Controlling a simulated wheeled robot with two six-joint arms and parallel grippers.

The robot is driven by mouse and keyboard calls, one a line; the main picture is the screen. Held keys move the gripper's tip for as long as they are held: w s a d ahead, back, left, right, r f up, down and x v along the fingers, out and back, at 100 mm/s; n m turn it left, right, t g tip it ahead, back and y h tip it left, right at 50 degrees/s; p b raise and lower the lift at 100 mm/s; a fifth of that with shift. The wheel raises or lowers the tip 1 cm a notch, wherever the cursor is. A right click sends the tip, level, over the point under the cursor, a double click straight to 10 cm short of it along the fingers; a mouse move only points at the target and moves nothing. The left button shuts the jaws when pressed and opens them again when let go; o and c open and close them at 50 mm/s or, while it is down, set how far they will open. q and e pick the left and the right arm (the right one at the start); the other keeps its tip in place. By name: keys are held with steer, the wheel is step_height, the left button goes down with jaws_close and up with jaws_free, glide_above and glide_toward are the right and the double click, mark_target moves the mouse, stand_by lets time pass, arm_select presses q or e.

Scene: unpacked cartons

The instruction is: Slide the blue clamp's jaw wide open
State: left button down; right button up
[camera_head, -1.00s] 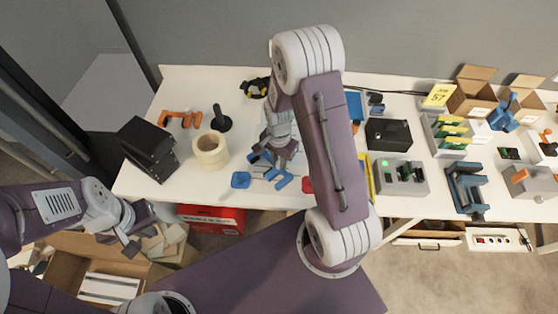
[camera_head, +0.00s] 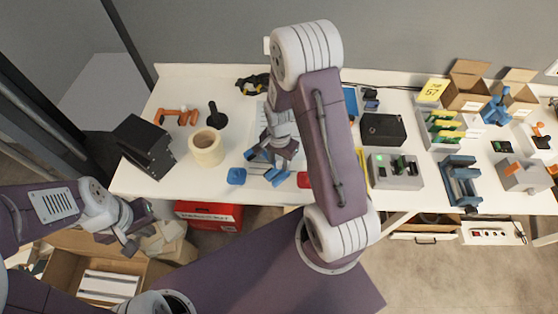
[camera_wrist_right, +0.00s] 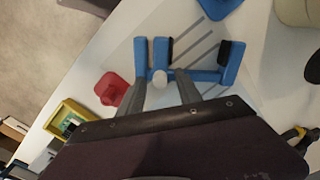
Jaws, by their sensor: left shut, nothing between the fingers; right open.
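The blue clamp (camera_wrist_right: 205,76) lies on the table, seen close up in the right wrist view. Its bar carries upright blue jaw pieces with dark pads, two close together at left and one at the right end. A pale round knob (camera_wrist_right: 159,77) sits beside the left pieces. My right gripper (camera_wrist_right: 162,84) is open, its fingertips at the bar on either side of the knob; I cannot tell whether they touch. In the head view the clamp (camera_head: 277,175) is partly hidden under my right arm. My left gripper (camera_head: 128,241) is shut and empty, off the table's front left.
A tape roll (camera_head: 206,147), black box (camera_head: 146,146) and orange clamp (camera_head: 176,116) stand left of the clamp. A red piece (camera_wrist_right: 111,90) and a blue piece (camera_wrist_right: 218,6) lie close to it. A grey device (camera_head: 395,171) and blue vise (camera_head: 459,184) stand to the right.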

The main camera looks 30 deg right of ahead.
mark_target(279, 163)
step_height(279, 163, up, 9)
steer(key=shift+f+p, duration=0.1)
steer(key=shift+p, duration=0.45)
